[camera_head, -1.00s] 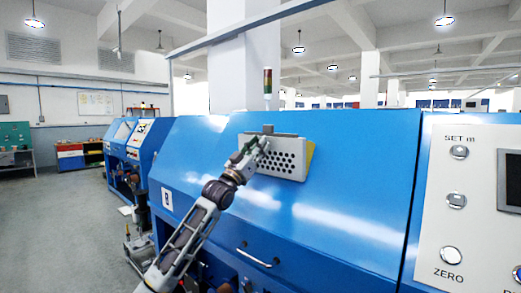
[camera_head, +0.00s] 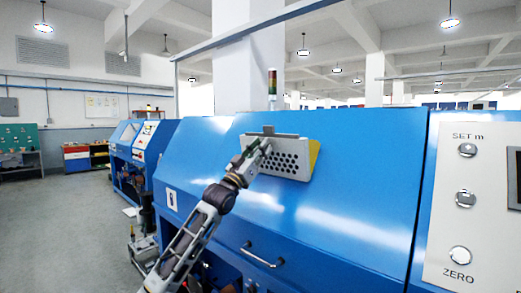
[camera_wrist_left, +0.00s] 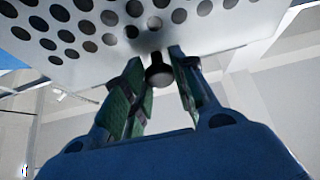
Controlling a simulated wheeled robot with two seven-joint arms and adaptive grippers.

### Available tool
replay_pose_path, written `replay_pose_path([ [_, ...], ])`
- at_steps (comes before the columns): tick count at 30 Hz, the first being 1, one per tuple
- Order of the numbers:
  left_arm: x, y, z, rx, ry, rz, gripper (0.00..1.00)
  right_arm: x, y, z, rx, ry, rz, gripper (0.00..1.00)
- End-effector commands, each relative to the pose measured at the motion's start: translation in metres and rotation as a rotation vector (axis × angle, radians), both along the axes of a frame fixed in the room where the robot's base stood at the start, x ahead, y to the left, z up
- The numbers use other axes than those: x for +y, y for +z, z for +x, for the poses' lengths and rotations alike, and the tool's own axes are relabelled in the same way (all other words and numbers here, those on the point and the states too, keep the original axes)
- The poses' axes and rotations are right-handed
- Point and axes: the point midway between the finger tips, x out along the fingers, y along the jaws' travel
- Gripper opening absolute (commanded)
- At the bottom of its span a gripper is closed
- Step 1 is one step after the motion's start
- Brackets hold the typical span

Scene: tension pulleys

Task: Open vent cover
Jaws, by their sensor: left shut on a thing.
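The vent cover (camera_head: 289,168) is a pale grey plate with rows of round holes on the sloped blue machine front (camera_head: 345,185). It stands out from the blue face, with a yellow surface (camera_head: 314,153) showing behind its right edge. In the left wrist view the perforated plate (camera_wrist_left: 205,28) fills the top, with a dark round knob (camera_wrist_left: 159,76) below its lower face. My left gripper (camera_head: 262,148) is at the cover's left part. In the left wrist view its green-padded fingers (camera_wrist_left: 160,85) are on both sides of the knob, shut on it. My right gripper is out of view.
A metal handle (camera_head: 262,257) sticks out low on the machine. A white control panel (camera_head: 468,210) with knobs is at the right. A signal light (camera_head: 272,83) stands behind the machine. Grey floor (camera_head: 75,225) is open at the left.

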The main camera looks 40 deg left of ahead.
Motion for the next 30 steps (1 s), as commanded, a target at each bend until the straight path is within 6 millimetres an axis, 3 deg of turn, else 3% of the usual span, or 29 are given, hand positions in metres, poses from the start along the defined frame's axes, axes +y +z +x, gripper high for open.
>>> replay_pose_path([
  [3, -0.0003, -0.0017, 0.0008, 0.004, 0.0, 0.0, 0.0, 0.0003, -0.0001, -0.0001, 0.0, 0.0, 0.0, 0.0],
  [4, -0.0003, -0.0017, 0.0008, 0.004, 0.0, 0.0, 0.3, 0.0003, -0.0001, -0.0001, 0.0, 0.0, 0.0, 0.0],
  [8, -0.0002, -0.0013, 0.0007, 0.003, 0.0, 0.0, 0.47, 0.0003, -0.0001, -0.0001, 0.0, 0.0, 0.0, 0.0],
  [30, 0.0009, -0.0077, -0.0085, 0.002, 0.0, 0.0, 0.48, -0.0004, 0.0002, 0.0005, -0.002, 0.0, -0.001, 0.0],
])
